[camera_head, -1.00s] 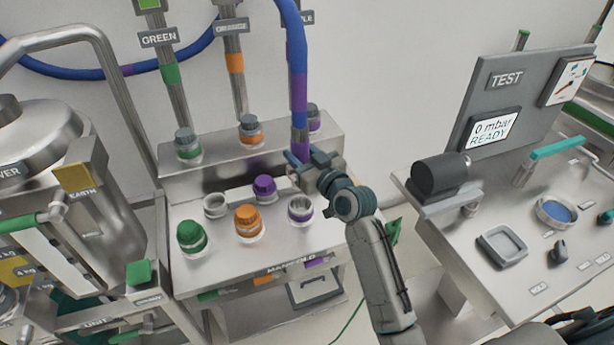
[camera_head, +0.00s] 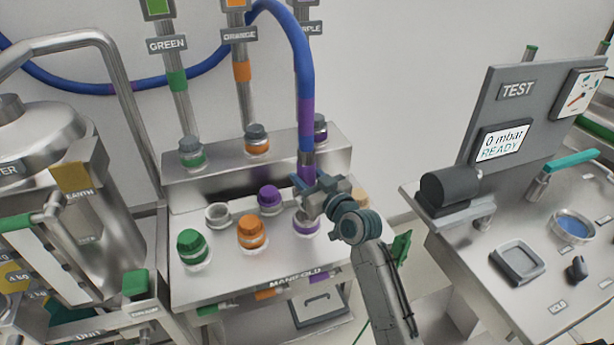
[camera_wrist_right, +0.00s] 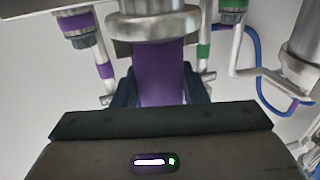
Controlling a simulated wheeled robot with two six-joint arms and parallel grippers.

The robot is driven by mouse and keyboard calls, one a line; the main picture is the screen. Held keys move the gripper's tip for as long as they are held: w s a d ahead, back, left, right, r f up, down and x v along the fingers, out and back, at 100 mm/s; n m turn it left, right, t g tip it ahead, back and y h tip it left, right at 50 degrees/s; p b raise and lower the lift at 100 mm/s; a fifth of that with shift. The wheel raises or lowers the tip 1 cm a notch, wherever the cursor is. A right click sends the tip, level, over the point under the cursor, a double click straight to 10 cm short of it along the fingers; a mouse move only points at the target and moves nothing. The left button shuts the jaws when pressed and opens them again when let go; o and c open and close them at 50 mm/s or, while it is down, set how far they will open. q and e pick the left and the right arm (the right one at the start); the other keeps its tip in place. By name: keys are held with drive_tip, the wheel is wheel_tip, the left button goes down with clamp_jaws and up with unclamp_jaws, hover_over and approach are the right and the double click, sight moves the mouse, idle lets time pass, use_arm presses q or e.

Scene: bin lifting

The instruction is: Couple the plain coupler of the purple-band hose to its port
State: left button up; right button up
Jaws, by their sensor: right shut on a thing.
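My right gripper (camera_head: 318,192) is shut on the blue purple-band hose (camera_head: 306,120), just above its lower end. In the right wrist view the hose's purple part (camera_wrist_right: 158,72) stands between the jaws, and the metal coupler (camera_wrist_right: 152,24) shows beyond them. The hose hangs nearly upright over the purple-ringed port (camera_head: 306,228), front right on the manifold. The gripper partly covers that port in the head view. I cannot tell whether coupler and port touch. My left gripper is not in view.
The manifold (camera_head: 230,285) also bears a green cap (camera_head: 192,245), an orange cap (camera_head: 251,232), a purple cap (camera_head: 269,198) and an open port (camera_head: 218,216). Capped pipes stand behind. A test bench (camera_head: 470,260) stands at right, with a floor gap between.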

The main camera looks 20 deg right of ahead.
drive_tip(key=shift+r, duration=0.1)
idle(0.3)
drive_tip(key=shift+f+b, duration=1.45)
drive_tip(key=shift+f, duration=0.05)
drive_tip(key=shift+f+b, duration=1)
drive_tip(key=shift+f, duration=0.1)
drive_tip(key=shift+f+b, duration=1.05)
drive_tip(key=shift+f, duration=0.05)
drive_tip(key=o, duration=1.3)
drive_tip(key=shift+c, duration=0.2)
